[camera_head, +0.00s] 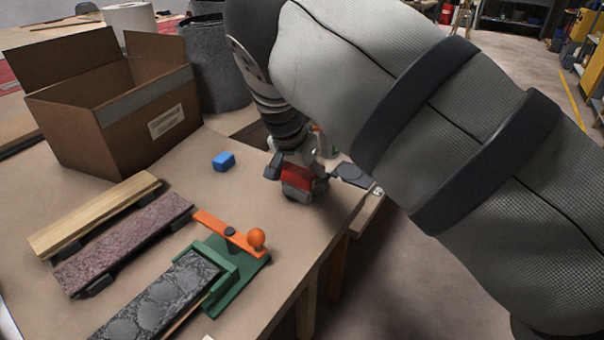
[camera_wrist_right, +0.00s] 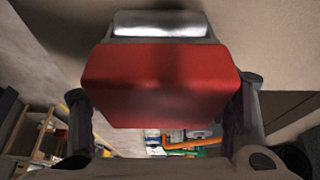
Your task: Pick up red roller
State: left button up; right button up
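The red roller (camera_head: 298,175) is at the right part of the workbench, a red body with a grey cylinder at its lower end. My right gripper (camera_head: 297,178) reaches down to it, with one finger on each side. In the right wrist view the red roller (camera_wrist_right: 160,85) fills the space between the fingers of my right gripper (camera_wrist_right: 163,100), which appear to touch its sides. Its grey cylinder shows beyond the red body. I cannot tell whether it rests on the bench or is slightly raised. My left gripper is not in view.
A blue block (camera_head: 223,161) lies left of the roller. An open cardboard box (camera_head: 125,115) stands behind. A green clamp fixture with an orange lever (camera_head: 230,234), a wooden strip (camera_head: 95,214) and a purplish strip (camera_head: 125,243) lie in front. The bench edge is close on the right.

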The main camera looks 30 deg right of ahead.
jog(key=c, duration=0.9)
jog(key=shift+c, duration=0.4)
